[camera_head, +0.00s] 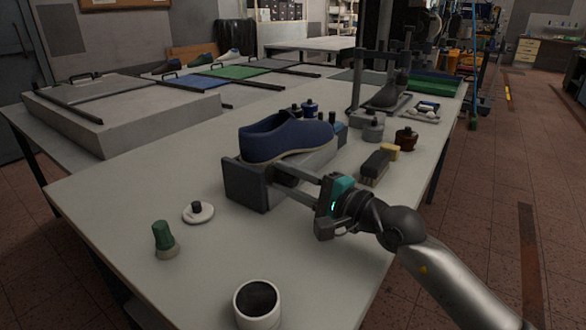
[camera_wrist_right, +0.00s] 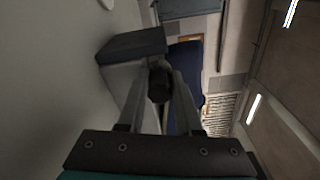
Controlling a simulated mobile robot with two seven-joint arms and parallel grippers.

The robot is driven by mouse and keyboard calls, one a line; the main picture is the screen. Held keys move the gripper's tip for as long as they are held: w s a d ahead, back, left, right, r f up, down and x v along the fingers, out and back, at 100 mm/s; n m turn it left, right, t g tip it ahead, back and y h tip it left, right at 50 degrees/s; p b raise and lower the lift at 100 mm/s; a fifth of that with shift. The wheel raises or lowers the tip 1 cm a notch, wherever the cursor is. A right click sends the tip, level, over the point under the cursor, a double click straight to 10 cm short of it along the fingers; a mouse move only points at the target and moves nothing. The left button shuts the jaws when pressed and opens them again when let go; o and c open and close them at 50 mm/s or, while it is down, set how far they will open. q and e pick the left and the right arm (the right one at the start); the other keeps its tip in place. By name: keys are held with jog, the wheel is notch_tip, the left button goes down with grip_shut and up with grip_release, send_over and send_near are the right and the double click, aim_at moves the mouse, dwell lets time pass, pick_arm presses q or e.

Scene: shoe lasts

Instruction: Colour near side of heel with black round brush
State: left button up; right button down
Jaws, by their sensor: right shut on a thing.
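A blue shoe (camera_head: 285,138) with a pale sole rests on a support with a dark grey block (camera_head: 250,185) at its near left end. My right gripper (camera_head: 293,180) reaches in from the right, low beside the shoe and close to the block. Its fingers are shut on a dark round thing, probably the black round brush (camera_wrist_right: 158,84), which shows between the fingertips in the right wrist view. The blue shoe (camera_wrist_right: 186,75) stands just behind it there. Whether the brush touches the shoe cannot be told. My left gripper is not in view.
A white cup with dark content (camera_head: 257,303), a green-handled thing (camera_head: 164,238) and a white dish with a black knob (camera_head: 198,212) stand on the table's near part.

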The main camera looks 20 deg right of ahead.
aim_at(293, 185)
jog(key=shift+s+a, duration=0.2)
jog(key=shift+a, duration=0.1)
jog(key=shift+s+d+f, duration=0.1)
jog(key=shift+s+d, duration=0.1)
jog(key=shift+s, duration=0.3)
jog(key=b+v, duration=0.1)
jog(key=v, duration=0.2)
jog(key=shift+s+d+f+b, duration=0.1)
jog(key=shift+s+d+b, duration=0.05)
jog(key=shift+d+b, duration=0.15)
jog(key=shift+s+d, duration=0.35)
jog(key=shift+s, duration=0.15)
jog(key=shift+b+v, duration=0.95)
jog(key=shift+v, duration=0.05)
jog(key=shift+s+d, duration=0.25)
jog(key=shift+s, duration=0.1)
